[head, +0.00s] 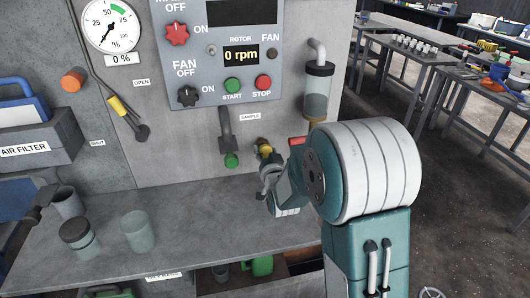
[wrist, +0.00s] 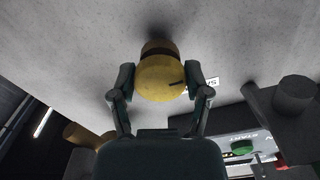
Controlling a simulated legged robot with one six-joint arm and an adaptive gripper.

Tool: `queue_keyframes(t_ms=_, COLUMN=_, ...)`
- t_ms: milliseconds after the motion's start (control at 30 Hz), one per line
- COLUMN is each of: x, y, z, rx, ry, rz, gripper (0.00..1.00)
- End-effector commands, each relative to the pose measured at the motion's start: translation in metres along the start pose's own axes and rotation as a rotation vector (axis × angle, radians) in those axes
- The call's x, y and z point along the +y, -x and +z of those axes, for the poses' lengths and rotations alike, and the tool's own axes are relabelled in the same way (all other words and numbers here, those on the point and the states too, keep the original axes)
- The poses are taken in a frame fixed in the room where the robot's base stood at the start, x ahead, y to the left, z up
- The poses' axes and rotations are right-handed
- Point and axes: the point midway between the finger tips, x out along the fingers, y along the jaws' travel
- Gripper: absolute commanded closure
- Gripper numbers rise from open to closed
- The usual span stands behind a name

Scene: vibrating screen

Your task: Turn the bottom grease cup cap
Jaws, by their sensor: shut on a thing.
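In the wrist view a round yellow grease cup cap (wrist: 161,78) with a small dark mark on its face stands out from the grey wall on a darker neck. My gripper (wrist: 161,82) is shut on it, one finger pressing each side. In the head view my gripper (head: 268,168) is at the wall, right of the green-tipped sample spout. A yellow cap (head: 264,147) shows just above my fingers there; I cannot tell whether it is the held one. My arm and fingers hide part of the wall in that spot.
The sample spout (head: 229,145) is close on the left. A clear oil cup (head: 317,92) on a bent pipe is above right. The control panel (head: 224,50) is above. A grey bench (head: 180,245) with cups (head: 138,232) lies below left.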

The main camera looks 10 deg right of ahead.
Motion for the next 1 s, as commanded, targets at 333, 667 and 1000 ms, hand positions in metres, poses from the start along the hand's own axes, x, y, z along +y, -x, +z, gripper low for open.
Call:
queue_keyframes(t_ms=333, x=0.0, y=0.0, z=0.0, rx=-0.001, ry=0.001, rz=0.0, gripper=0.03)
queue_keyframes(t_ms=667, x=0.0, y=0.011, z=0.0, rx=-0.001, ry=0.001, rz=0.0, gripper=0.03)
queue_keyframes(t_ms=1000, x=-0.001, y=0.078, z=0.001, rx=-0.002, ry=0.002, rz=0.0, gripper=0.03)
